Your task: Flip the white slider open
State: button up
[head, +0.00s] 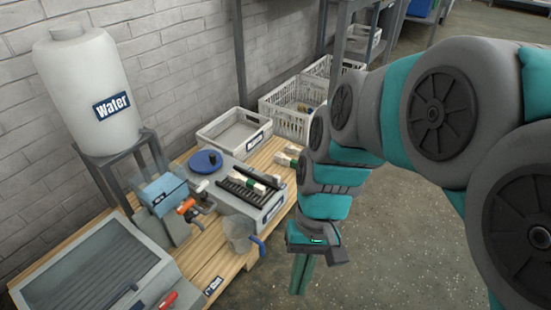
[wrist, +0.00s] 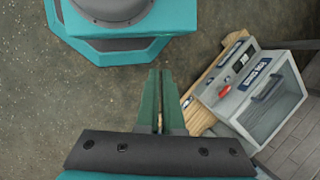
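My gripper (head: 298,290) hangs over the concrete floor, to the right of the workbench's front edge. In the wrist view its two green fingers (wrist: 160,75) are close together with only a thin slit between them, and they hold nothing. A grey machine with a clear lid (head: 90,270) stands at the bench's near left end; it also shows in the wrist view (wrist: 262,95), right of the fingers and apart from them. A red lever (head: 168,299) is on its front.
The wooden bench (head: 202,262) holds a blue box (head: 164,192), a clear jug (head: 240,235), a grey station with a blue disc (head: 205,161) and a white tray (head: 232,132). A water tank (head: 88,92) stands behind. Floor right of the bench is open.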

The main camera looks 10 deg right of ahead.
aim_at(280, 179)
jog(key=w+a+y, duration=0.1)
jog(key=w, duration=0.1)
jog(key=w+a+m+y, duration=0.1)
jog(key=w+a, duration=0.1)
jog(key=w+a+m+g+y, duration=0.1)
jog(key=w, duration=0.1)
jog(key=shift+a+f+y, duration=0.3)
jog(key=shift+y, duration=0.1)
grip_shut()
jog(key=w+d+f+m+t+y+p, duration=0.15)
jog(key=w+m+y, duration=0.25)
jog(key=w, duration=0.5)
jog(key=w+f+m+t+y, duration=0.2)
jog(key=w+m+y, duration=0.25)
jog(key=w, duration=0.45)
jog(key=w+d+f+m+t+y, duration=0.1)
jog(key=w+d+f+m+t, duration=0.6)
jog(key=w+d, duration=0.2)
jog(key=w+d+f+m+t+h, duration=0.3)
jog(key=d+f+m+t, duration=0.4)
jog(key=d+f, duration=0.6)
jog(key=shift+w+d+f+m, duration=0.2)
jog(key=shift+d+m, duration=0.1)
jog(key=shift+m, duration=0.35)
jog(key=shift+a+h, duration=0.1)
jog(key=shift+h, duration=0.15)
jog(key=b+x, duration=0.1)
jog(key=x, duration=1.3)
